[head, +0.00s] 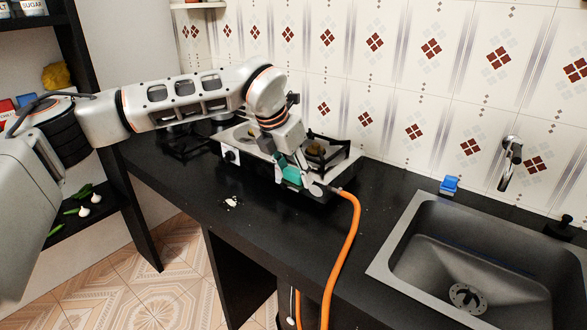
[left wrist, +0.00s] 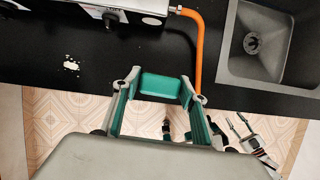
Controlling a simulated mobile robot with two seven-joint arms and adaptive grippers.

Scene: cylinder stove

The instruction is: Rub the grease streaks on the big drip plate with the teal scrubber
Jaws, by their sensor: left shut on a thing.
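My left gripper (head: 294,171) is shut on the teal scrubber (head: 291,176) in front of the stove's right half. In the left wrist view the scrubber (left wrist: 160,87) sits between the two fingertips, over the dark counter near its front edge. The white stove (head: 232,155) has a light round plate (head: 245,134) at its left burner and a brownish burner (head: 316,149) at its right, partly hidden by my gripper. I cannot tell which is the big drip plate, and no grease streaks can be made out.
An orange hose (head: 348,245) runs from the stove's right end over the counter's front edge. A sink (head: 405,240) with a blue sponge (head: 449,184) behind it is at the right. A small white spill (head: 230,203) lies on the counter left of my gripper. Tiled wall stands behind.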

